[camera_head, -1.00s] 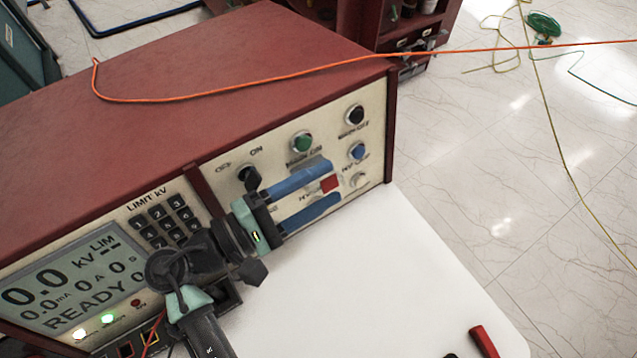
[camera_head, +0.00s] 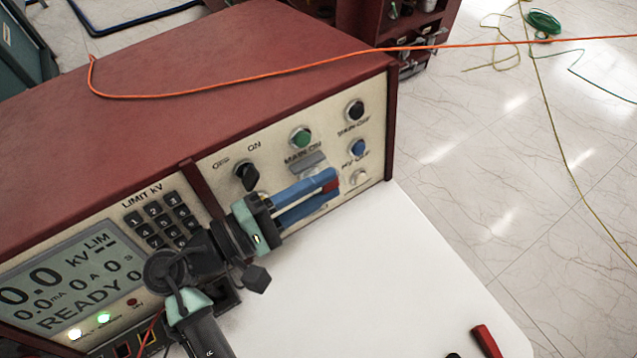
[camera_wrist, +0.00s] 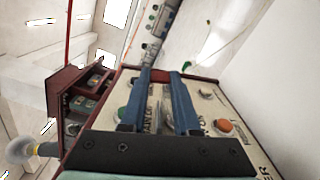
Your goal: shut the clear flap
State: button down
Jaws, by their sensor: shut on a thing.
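The clear flap is hard to make out. A grey strip (camera_head: 308,162) under the MAIN ON label seems to be its upper part, at the red button (camera_head: 331,183) on the panel. My gripper (camera_head: 336,186) is at this spot, its two blue fingers reaching in from the left. The fingers stand a little apart and are shut on what seems to be the flap, which they largely hide. In the wrist view my gripper's fingers (camera_wrist: 163,75) point at the panel, with panel lettering blurred between them. The flap's exact angle cannot be told.
The red control box (camera_head: 230,60) carries a black OFF/ON knob (camera_head: 246,176) close above my gripper, a green button (camera_head: 301,138) and a blue button (camera_head: 358,148). An orange cable (camera_head: 230,85) lies across its top. A white tabletop (camera_head: 390,270) in front is mostly clear.

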jog(key=shift+f+m+b, duration=0.8)
jog(key=shift+m+b, duration=0.75)
jog(key=shift+m, duration=0.05)
jog(key=shift+f+m+b, duration=0.8)
jog(key=shift+m+b, duration=0.8)
jog(key=shift+f+m+b, duration=0.8)
jog(key=shift+m+b, duration=0.75)
jog(key=shift+m, duration=0.05)
jog(key=c, duration=0.6)
grip_release()
jog(key=shift+c, duration=0.2)
